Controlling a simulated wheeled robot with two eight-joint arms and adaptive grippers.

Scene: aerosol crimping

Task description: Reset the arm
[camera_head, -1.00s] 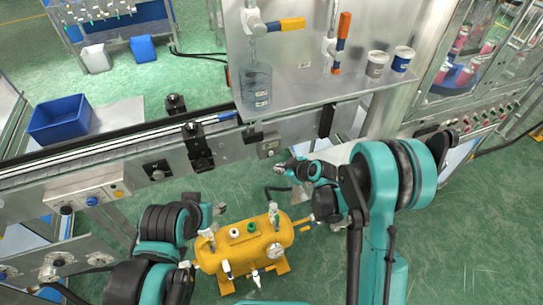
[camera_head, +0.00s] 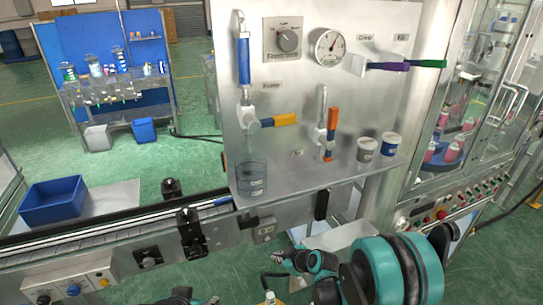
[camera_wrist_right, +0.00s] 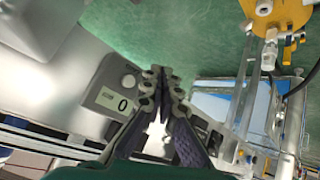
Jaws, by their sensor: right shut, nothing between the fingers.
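My right gripper (camera_head: 279,257) shows low in the head view, pointing left below the panel's shelf, with my teal and black right arm behind it. In the right wrist view its two dark fingers (camera_wrist_right: 164,75) meet at the tips, with nothing between them. It hangs over green floor, apart from the shelf and conveyor. Only a small part of my left arm and gripper (camera_head: 211,300) shows at the bottom edge of the head view; its fingers cannot be made out.
A grey panel (camera_head: 285,95) carries valves, a dial and a gauge (camera_head: 330,46).

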